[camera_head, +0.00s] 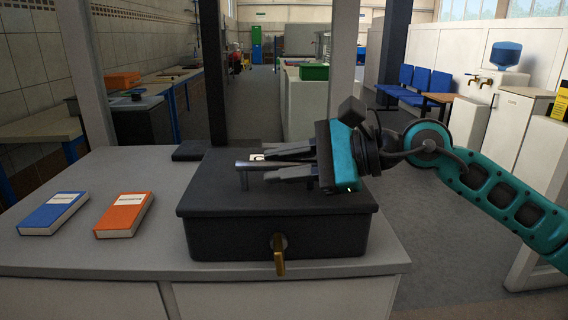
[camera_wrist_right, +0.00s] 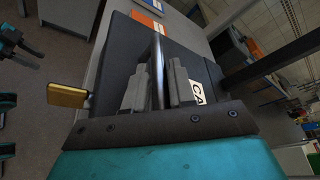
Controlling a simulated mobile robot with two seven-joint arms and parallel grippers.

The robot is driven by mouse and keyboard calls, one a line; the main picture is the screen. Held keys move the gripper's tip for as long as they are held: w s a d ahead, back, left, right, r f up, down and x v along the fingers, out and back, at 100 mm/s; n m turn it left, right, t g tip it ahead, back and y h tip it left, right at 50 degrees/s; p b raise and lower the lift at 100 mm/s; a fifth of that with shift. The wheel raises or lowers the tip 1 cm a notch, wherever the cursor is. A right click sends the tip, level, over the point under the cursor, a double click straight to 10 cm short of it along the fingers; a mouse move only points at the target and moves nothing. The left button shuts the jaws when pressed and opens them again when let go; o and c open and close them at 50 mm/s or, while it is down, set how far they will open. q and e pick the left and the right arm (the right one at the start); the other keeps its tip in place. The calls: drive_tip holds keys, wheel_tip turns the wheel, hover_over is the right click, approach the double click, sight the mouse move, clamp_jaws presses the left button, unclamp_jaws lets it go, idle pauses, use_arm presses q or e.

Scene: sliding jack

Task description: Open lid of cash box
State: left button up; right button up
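The black cash box (camera_head: 280,238) stands on the grey counter with its lid (camera_head: 215,190) down. A metal bar handle (camera_head: 248,164) is on top of the lid; it also shows in the right wrist view (camera_wrist_right: 157,65). A brass key (camera_head: 279,255) sits in the front lock and shows in the right wrist view (camera_wrist_right: 67,97). My right gripper (camera_head: 268,166) reaches in from the right, low over the lid. Its fingers are apart, one on each side of the bar, with narrow gaps. A partly hidden white label (camera_wrist_right: 195,92) is on the lid. My left gripper is not seen.
A blue book (camera_head: 53,213) and an orange book (camera_head: 124,214) lie on the counter (camera_head: 90,259) left of the box. A dark flat object (camera_head: 190,150) lies behind the box. The counter's front edge is just before the box.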

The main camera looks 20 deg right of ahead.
clamp_jaws()
drive_tip(key=shift+r, duration=0.1)
